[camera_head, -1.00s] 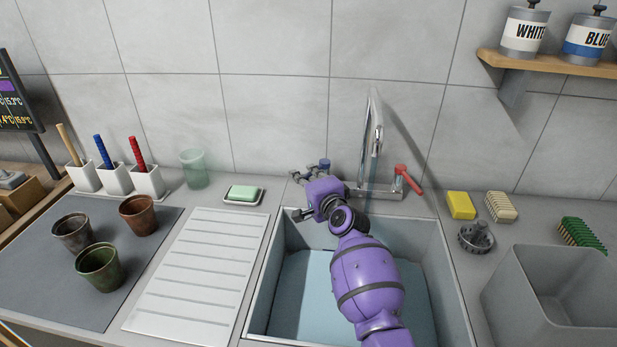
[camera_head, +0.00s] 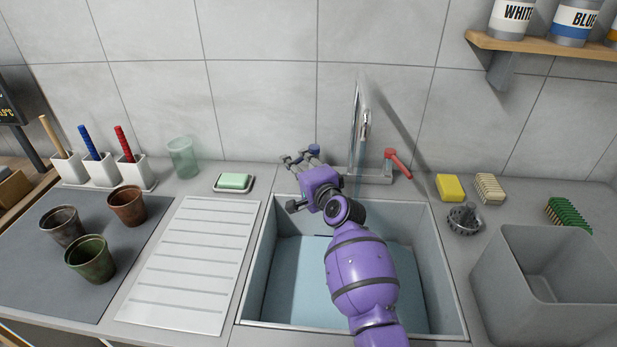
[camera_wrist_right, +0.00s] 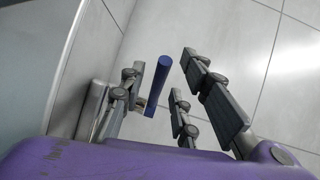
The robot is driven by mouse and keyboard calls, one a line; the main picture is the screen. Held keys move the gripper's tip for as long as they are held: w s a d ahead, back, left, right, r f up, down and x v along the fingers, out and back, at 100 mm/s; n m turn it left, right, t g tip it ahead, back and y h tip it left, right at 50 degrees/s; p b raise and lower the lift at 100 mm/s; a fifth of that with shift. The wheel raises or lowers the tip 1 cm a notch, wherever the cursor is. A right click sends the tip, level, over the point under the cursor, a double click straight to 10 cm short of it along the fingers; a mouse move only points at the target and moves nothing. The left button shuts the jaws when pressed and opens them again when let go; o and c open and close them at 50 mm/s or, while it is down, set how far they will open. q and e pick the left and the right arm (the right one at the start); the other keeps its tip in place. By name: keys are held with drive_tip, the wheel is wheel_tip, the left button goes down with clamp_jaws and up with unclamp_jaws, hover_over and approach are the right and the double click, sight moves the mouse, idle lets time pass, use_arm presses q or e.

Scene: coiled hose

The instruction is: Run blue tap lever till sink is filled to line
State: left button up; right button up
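The blue tap lever (camera_head: 314,150) is at the left of the chrome tap (camera_head: 360,140), behind the sink. My right gripper (camera_head: 302,160) reaches over the sink's back edge beside it. In the right wrist view the blue lever (camera_wrist_right: 158,85) stands in the gap between the spread fingers (camera_wrist_right: 165,95), with space visible on both sides. The gripper looks open, not closed on it. The sink (camera_head: 253,290) has a flat pale blue area at its bottom. My arm covers part of it. I cannot make out a fill line. My left gripper is not in view.
A red lever (camera_head: 398,163) is on the tap's right side. A soap dish (camera_head: 234,190) and a green glass (camera_head: 183,157) stand left of the gripper. A yellow sponge (camera_head: 451,187), a drain strainer (camera_head: 464,219) and a grey bin (camera_head: 540,290) are at right.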

drive_tip(key=v, duration=1)
idle(1.9)
